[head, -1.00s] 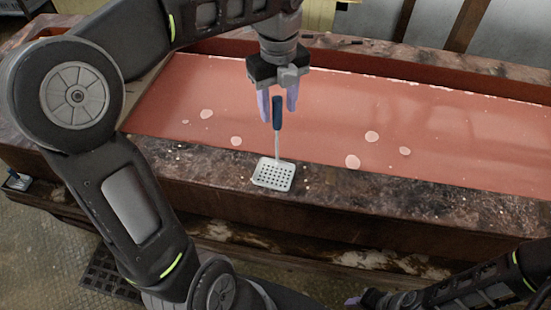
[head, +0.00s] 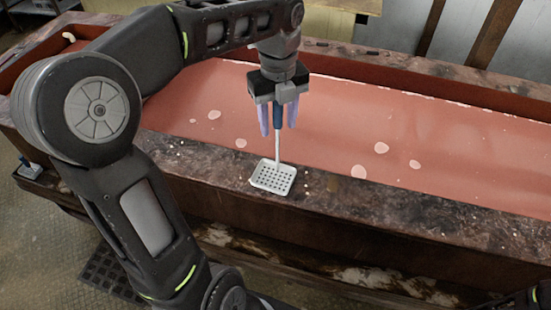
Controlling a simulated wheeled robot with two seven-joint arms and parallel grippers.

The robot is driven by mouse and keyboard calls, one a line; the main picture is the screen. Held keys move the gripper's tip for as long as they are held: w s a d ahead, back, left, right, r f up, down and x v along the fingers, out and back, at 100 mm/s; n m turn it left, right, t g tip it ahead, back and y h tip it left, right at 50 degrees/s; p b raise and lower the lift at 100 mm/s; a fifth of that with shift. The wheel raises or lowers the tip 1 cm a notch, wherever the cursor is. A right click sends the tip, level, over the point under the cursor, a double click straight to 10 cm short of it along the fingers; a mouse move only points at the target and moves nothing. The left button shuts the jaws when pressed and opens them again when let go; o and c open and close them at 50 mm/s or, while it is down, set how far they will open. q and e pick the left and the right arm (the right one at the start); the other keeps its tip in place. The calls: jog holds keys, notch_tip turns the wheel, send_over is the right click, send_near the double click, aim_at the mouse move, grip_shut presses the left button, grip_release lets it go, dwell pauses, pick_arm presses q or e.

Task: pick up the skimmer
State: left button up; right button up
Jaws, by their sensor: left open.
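The skimmer (head: 273,177) has a pale, square, perforated head, a thin light shaft and a dark blue handle. Its head is at the trough's near stone rim, and its handle points up in the picture. My left gripper (head: 277,130) is open, with its two lilac fingers on either side of the blue handle. The gripper body hides the handle's top end. I cannot tell whether the fingers touch the handle. My right gripper is not in view; only part of my right arm shows at the lower right corner.
A long trough of reddish liquid (head: 330,125) with pale floating patches runs across the view. Its near stone rim (head: 400,205) is clear to the right of the skimmer. A small blue and white object (head: 30,168) is at the far left. A floor grate (head: 112,277) is below.

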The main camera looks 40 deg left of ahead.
pick_arm(q)
jog(key=shift+c, duration=0.6)
grip_shut()
